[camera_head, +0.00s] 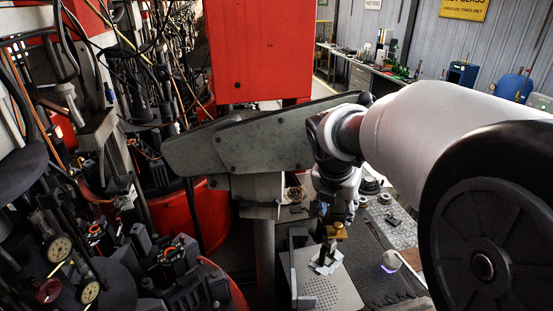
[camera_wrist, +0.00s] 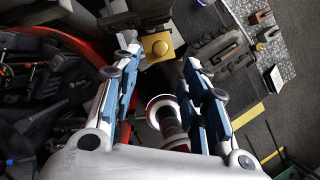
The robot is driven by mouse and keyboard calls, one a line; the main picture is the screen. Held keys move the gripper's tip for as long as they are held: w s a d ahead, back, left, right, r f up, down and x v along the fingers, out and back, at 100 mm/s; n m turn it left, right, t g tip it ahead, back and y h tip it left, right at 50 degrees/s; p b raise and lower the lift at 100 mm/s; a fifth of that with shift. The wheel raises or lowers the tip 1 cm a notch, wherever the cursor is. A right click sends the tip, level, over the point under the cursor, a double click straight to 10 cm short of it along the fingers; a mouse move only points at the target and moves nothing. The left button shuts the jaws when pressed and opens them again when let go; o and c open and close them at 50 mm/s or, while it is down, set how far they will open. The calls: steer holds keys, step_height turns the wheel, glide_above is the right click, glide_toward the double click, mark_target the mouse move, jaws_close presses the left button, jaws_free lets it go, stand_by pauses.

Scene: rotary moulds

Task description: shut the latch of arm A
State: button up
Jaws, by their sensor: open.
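A large grey-green machine arm (camera_head: 240,145) reaches across the middle of the head view below a red housing. I cannot tell whether it is arm A, and I cannot make out a latch for certain. My gripper (camera_head: 338,205) points down in front of this arm's right end, above a small brass-coloured block (camera_head: 338,231). In the wrist view my gripper (camera_wrist: 160,58) is open, its fingers wide apart with nothing held. A yellow square piece with a round knob (camera_wrist: 157,46) shows near the fingertips. A pale round flanged part (camera_wrist: 164,112) shows between the fingers, apparently farther off.
The red housing (camera_head: 258,50) hangs above the grey-green arm. Crowded dark machinery with cables and gauges (camera_head: 60,249) fills the left. A light plate with small holes (camera_head: 325,290) lies below my gripper. A workbench (camera_head: 365,65) runs along the back wall.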

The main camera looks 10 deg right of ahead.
mark_target(338, 225)
steer(key=x, duration=0.8)
steer(key=shift+f, duration=0.3)
steer(key=shift+c, duration=0.6)
jaws_close()
